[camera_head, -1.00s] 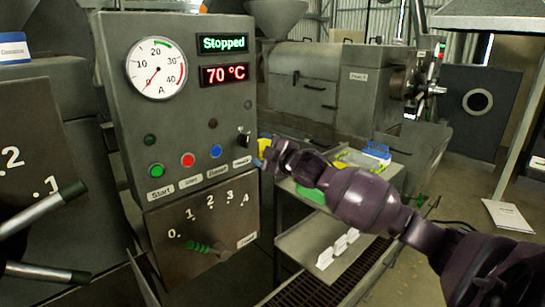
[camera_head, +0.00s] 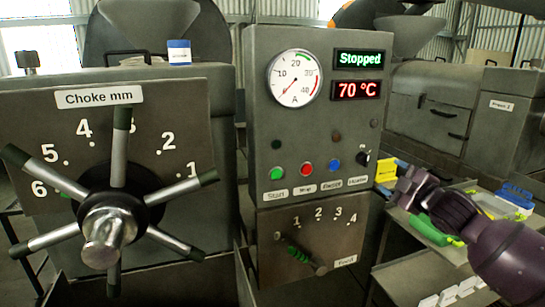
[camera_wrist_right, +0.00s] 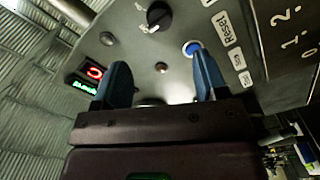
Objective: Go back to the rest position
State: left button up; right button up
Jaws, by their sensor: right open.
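My right arm comes in from the right in the head view, with its right gripper (camera_head: 402,180) just right of the grey control panel (camera_head: 330,190). In the right wrist view the right gripper (camera_wrist_right: 158,78) is open, its two blue fingers apart with nothing held between them. The panel face lies beyond the fingers, with a black knob (camera_wrist_right: 159,16) and a blue button (camera_wrist_right: 192,48). I cannot tell the exact gap to the panel. My left gripper is not in view. The panel displays (camera_head: 359,74) read "Stopped" and 70 °C.
The choke wheel (camera_head: 108,222) with long spokes stands at the left. The feed lever (camera_head: 300,253) sticks out below the panel buttons. A shelf with a green tray (camera_head: 432,232) and a blue item (camera_head: 516,195) is at the right, behind my arm.

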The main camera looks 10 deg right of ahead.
jog(key=s+a+f+m+g, duration=0.1)
jog(key=s+a+f+m, duration=0.15)
jog(key=f, duration=0.55)
jog(key=s+a+f+m+g, duration=0.1)
jog(key=s+a+f+m, duration=0.1)
jog(key=s+a+f, duration=0.35)
jog(key=s+a+f+m, duration=0.1)
jog(key=s+f+m, duration=0.1)
jog(key=f, duration=0.8)
jog(key=s+a+f+m+g, duration=0.2)
jog(key=s+a+f, duration=0.2)
jog(key=s+f, duration=0.4)
jog(key=s+a+f+m+g+h, duration=0.1)
jog(key=s+a+f+m+g, duration=0.1)
jog(key=s+f, duration=0.6)
jog(key=s+a+m, duration=0.1)
jog(key=s+a, duration=0.1)
jog(key=shift+s+a+b, duration=0.15)
jog(key=shift+s+b, duration=0.2)
jog(key=shift+m, duration=0.25)
